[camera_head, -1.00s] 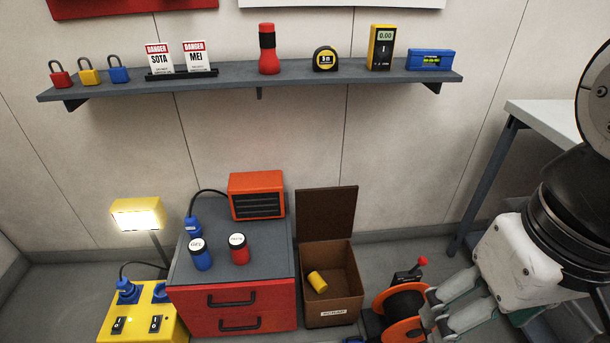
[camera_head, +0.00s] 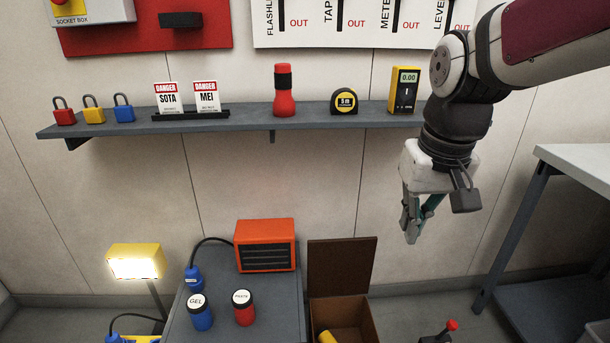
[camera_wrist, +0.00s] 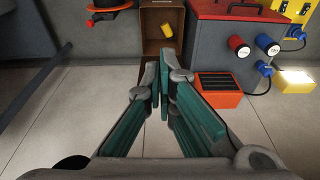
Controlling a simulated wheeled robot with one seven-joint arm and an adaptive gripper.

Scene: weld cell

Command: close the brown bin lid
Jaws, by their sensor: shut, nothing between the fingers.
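The brown bin (camera_head: 372,322) stands on the floor to the right of the grey-topped cabinet. Its lid (camera_head: 342,268) is open and stands upright at the bin's back, near the wall. A yellow cylinder (camera_head: 327,337) lies inside the bin. My gripper (camera_head: 411,238) is shut and empty, pointing down, in the air above and to the right of the lid, not touching it. In the wrist view the bin (camera_wrist: 147,22) is beyond my closed fingertips (camera_wrist: 164,72), which hide part of the area in front of it.
The cabinet (camera_head: 238,290) carries an orange heater (camera_head: 265,246), a blue jar (camera_head: 200,313) and a red jar (camera_head: 244,308). A wall shelf (camera_head: 240,123) with several items runs above. A white table (camera_head: 580,170) stands at right. An orange reel (camera_wrist: 105,5) is beside the bin.

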